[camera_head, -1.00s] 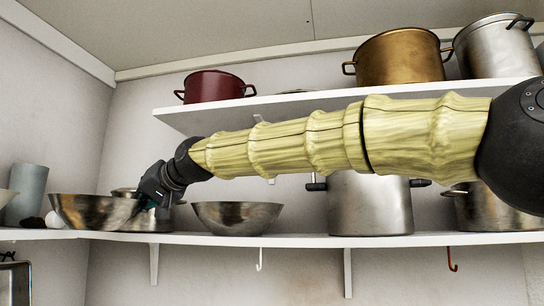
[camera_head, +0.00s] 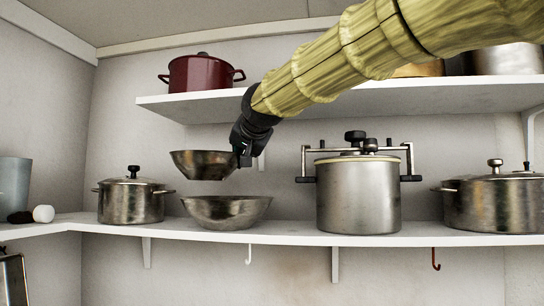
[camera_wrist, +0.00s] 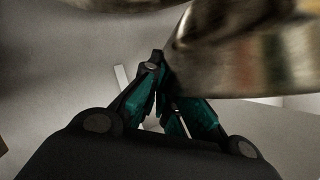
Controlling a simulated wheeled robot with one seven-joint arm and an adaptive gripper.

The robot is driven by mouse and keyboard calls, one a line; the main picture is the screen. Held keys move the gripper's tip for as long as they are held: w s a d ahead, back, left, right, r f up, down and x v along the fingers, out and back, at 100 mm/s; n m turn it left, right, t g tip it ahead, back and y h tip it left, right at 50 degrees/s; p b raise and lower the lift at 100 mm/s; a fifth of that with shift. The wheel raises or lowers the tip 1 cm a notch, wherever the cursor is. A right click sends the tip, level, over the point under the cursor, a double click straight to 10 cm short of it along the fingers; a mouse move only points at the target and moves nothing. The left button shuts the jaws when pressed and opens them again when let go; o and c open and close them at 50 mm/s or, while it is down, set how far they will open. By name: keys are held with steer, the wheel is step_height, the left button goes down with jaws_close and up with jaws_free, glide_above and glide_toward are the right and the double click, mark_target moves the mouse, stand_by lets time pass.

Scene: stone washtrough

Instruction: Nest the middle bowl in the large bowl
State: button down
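My gripper (camera_head: 241,160) is shut on the right rim of the middle bowl (camera_head: 201,166), a metal bowl held roughly upright in the air. The large bowl (camera_head: 227,213), also metal and wider, stands upright on the lower shelf. The middle bowl hangs just above it, apart from it and shifted to the left. The inside of the large bowl is hidden at this angle. In the wrist view, the fingers (camera_wrist: 163,75) meet at the edge of the metal bowl (camera_wrist: 245,70), which fills the upper right.
On the lower shelf (camera_head: 290,239), a lidded pot (camera_head: 131,202) stands left of the large bowl and a tall clamped pot (camera_head: 357,196) right of it. A red pot (camera_head: 203,74) is on the upper shelf (camera_head: 300,107) above. A white ball (camera_head: 43,214) lies far left.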

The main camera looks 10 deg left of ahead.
steer(key=d+f+m+h+b, duration=0.1)
steer(key=d+f+b, duration=0.1)
steer(key=d+f, duration=0.2)
steer(key=shift+d+t+h+b, duration=0.3)
steer(key=shift+d, duration=0.35)
steer(key=shift+f+b, duration=0.3)
steer(key=shift+b, duration=0.6)
stand_by(1.6)
steer(key=shift+f+b, duration=2.35)
steer(key=shift+b, duration=0.55)
stand_by(0.7)
steer(key=c, duration=1.6)
jaws_free()
steer(key=shift+s, duration=0.1)
steer(key=shift+o, duration=0.7)
steer(key=o, duration=0.4)
steer(key=shift+c, duration=0.2)
